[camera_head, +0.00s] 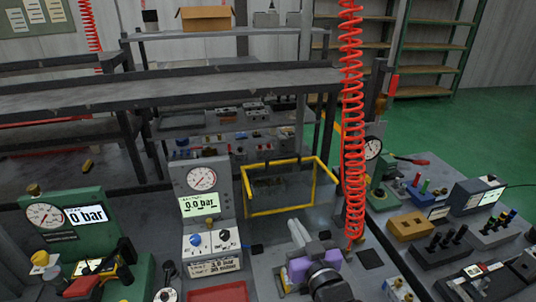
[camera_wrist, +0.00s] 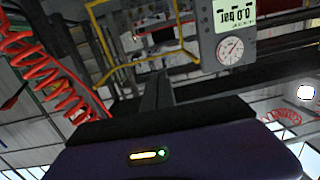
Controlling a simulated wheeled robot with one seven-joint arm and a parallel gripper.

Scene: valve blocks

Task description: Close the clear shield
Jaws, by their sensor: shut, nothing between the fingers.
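The clear shield (camera_head: 280,212) is a see-through panel in a yellow frame, standing up behind the work surface, right of the grey gauge panel. Its yellow frame also shows in the upside-down wrist view (camera_wrist: 125,66), beyond my fingers. My gripper (camera_wrist: 157,75) is shut and empty, its dark fingers pointing toward the frame with a gap that I cannot measure.
A red coiled hose (camera_head: 352,130) hangs just right of the shield. The grey gauge panel (camera_head: 200,205) reads 0.0 bar. A green gauge unit (camera_head: 75,225) is at left. Valve blocks (camera_head: 440,245) crowd the right side. A grey rack (camera_head: 240,85) stands behind.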

